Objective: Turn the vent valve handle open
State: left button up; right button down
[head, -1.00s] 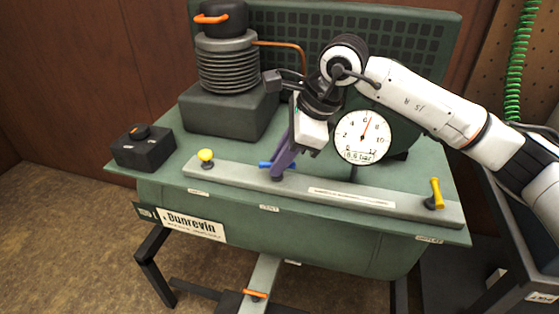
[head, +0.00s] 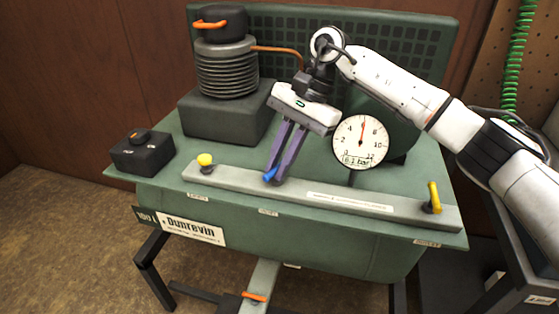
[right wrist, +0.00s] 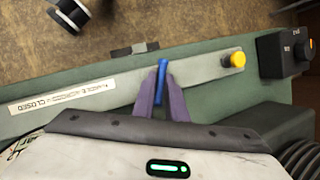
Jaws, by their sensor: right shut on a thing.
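My left gripper is not in view.
A yellow knob (head: 205,160) is at the bar's left end and a yellow lever (head: 434,196) at its right end. A black box (head: 142,154) and a ribbed cylinder (head: 227,72) stand on the left. The bench front (head: 300,243) is clear.

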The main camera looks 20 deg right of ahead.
jog(key=n+g, duration=0.1)
jog(key=n, duration=0.2)
jog(key=shift+w+r, duration=0.1)
jog(key=shift+w, duration=0.05)
jog(key=shift+n+g+h, duration=0.3)
jog(key=shift+n, duration=0.4)
jog(key=c, duration=1.8)
grip_release()
jog(key=p+v, duration=0.1)
jog(key=v, duration=0.9)
jog(key=shift+p, duration=0.35)
